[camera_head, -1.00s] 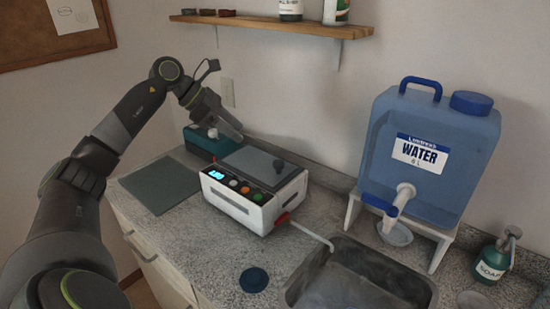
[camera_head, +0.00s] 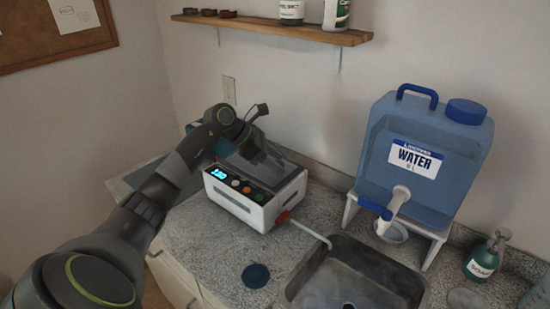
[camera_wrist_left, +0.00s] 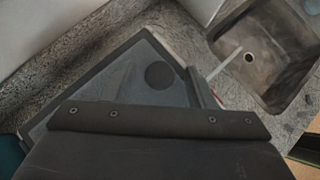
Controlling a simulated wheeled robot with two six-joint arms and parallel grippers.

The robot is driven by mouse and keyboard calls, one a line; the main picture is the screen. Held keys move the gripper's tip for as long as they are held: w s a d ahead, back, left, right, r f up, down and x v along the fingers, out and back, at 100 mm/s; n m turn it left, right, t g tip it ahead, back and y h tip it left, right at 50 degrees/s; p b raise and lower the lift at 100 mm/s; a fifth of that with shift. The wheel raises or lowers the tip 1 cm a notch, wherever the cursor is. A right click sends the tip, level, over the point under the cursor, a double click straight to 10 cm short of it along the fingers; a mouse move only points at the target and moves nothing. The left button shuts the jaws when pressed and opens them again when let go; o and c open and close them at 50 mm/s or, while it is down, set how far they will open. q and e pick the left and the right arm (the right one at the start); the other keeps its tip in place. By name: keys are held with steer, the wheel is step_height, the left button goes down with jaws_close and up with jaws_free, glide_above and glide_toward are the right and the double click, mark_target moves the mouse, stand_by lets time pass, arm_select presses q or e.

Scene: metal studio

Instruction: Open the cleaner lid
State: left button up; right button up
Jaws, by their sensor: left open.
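The cleaner (camera_head: 238,204) is a white box with a lit blue display and coloured buttons on its front, standing on the counter. Its flat dark grey lid (camera_head: 287,174) lies closed on top, partly hidden behind my arm. The lid (camera_wrist_left: 105,82) also shows in the left wrist view, with a round dark knob (camera_wrist_left: 159,75) on it. My left gripper (camera_head: 268,157) is open and empty over the lid, close to the knob; I cannot tell whether it touches. My right gripper is out of view.
A red-handled drain spout (camera_head: 285,217) points from the cleaner toward the sink (camera_head: 350,275). A blue water tank (camera_head: 425,160) stands on a white stand at the right, with a soap bottle (camera_head: 483,260) beside it. A dark round cap (camera_head: 255,275) lies on the counter. A wooden shelf (camera_head: 270,27) hangs above.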

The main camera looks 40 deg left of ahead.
arm_select(q)
jaws_close()
stand_by(0.4)
